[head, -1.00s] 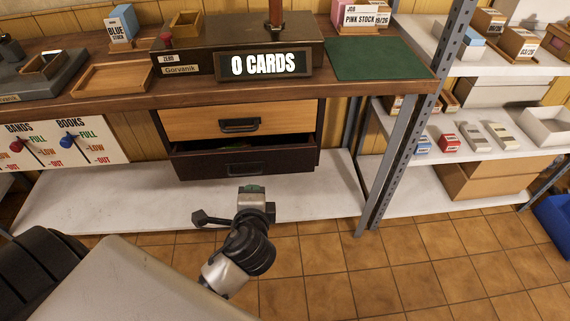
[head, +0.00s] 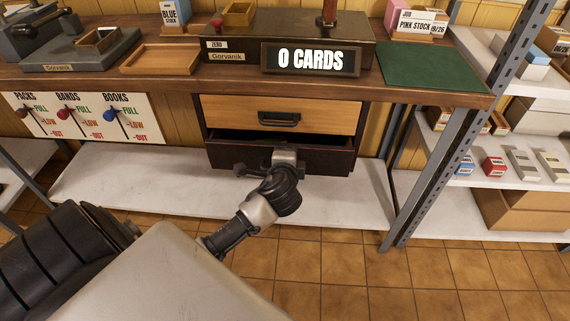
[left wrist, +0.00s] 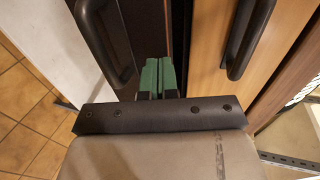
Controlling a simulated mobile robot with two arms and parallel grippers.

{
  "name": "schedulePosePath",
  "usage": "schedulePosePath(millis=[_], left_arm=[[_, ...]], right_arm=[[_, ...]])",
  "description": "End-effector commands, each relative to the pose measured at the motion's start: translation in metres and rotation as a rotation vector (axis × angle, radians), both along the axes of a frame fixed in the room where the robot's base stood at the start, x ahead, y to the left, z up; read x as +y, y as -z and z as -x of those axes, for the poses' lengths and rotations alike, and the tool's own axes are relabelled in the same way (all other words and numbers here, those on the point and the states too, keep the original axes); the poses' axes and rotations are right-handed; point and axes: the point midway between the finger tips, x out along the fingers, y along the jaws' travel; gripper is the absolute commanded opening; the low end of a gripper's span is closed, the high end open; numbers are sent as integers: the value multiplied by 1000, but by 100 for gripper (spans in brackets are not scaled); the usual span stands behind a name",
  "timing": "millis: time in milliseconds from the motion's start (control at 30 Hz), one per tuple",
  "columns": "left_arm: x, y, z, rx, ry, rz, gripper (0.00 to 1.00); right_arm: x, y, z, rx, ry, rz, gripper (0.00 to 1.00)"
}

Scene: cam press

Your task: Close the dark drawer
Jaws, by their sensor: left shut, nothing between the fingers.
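The dark drawer (head: 325,161) sits under the bench, below a light wooden drawer (head: 225,112). It stands partly pulled out, with its dark inside showing above its front. My left gripper (head: 284,153) is in front of it, hiding the middle of its front and its handle. In the left wrist view, the gripper's green fingers (left wrist: 158,76) are shut and empty, near the dark drawer's front. The dark drawer's black handle (left wrist: 108,45) is left of them and the light drawer's handle (left wrist: 246,40) is right. I cannot tell whether the fingers touch the front. My right gripper is out of view.
A white low shelf (head: 110,190) runs beneath the drawers. A grey metal post (head: 470,130) and stocked shelves stand at the right. Tiled floor (head: 400,270) is clear at the lower right.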

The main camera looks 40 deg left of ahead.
Motion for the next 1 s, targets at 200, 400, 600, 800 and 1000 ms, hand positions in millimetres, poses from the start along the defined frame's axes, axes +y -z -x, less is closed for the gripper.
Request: schedulePosePath(millis=[200, 400, 600, 800, 1000], left_arm=[[3, 0, -5, 1, 0, 1, 0], [3, 0, -5, 1, 0, 1, 0], [16, -2, -26, 0, -2, -3, 0], [24, 0, -39, 0, 0, 0, 0], [24, 0, -39, 0, 0, -1, 0]], right_arm=[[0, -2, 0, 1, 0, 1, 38], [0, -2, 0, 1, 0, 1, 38], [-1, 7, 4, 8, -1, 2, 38], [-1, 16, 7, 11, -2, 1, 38], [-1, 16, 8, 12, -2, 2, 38]])
